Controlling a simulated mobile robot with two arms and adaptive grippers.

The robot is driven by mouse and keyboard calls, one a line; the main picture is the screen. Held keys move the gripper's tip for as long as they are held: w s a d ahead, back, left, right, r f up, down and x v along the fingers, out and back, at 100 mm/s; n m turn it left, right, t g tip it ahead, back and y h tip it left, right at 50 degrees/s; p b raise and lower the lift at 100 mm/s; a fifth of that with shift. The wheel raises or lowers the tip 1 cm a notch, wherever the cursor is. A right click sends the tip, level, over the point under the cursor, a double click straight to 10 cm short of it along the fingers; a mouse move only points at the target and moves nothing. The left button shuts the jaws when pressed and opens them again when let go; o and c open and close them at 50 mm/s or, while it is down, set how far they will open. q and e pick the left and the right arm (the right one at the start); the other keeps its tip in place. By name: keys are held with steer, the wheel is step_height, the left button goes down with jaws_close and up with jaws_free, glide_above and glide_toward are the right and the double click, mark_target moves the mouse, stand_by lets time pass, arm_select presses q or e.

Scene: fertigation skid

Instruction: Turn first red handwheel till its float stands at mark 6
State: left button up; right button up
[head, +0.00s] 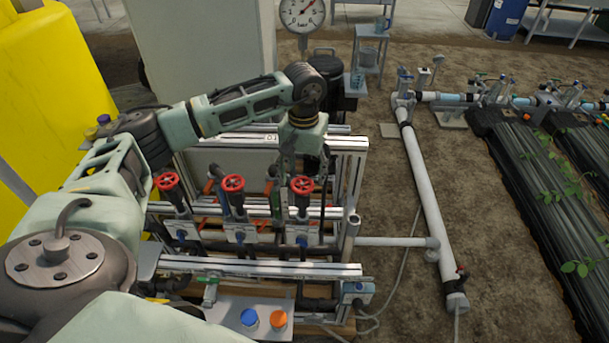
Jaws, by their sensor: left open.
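Three red handwheels stand in a row on the skid: a left one (167,181), a middle one (233,183) and a right one (302,185). Each sits on a dark, tilted stem above a white and blue fitting. My left gripper (303,162) points down with its fingers apart, just above or behind the right handwheel. I cannot tell whether it touches that wheel. Slim tubes with orange-red ends (271,187) stand behind the wheels. Their floats and marks are too small to read. My right gripper is not in view.
The wheels stand within an aluminium frame (352,165). Blue (249,318) and orange (278,319) knobs sit on a front panel. A pressure gauge (302,12) and a black tank (326,68) stand behind. White pipe (425,190) runs along soil at right.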

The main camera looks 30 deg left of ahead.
mark_target(302, 188)
arm_select(q)
steer(key=shift+f, duration=1.3)
steer(key=c, duration=1.1)
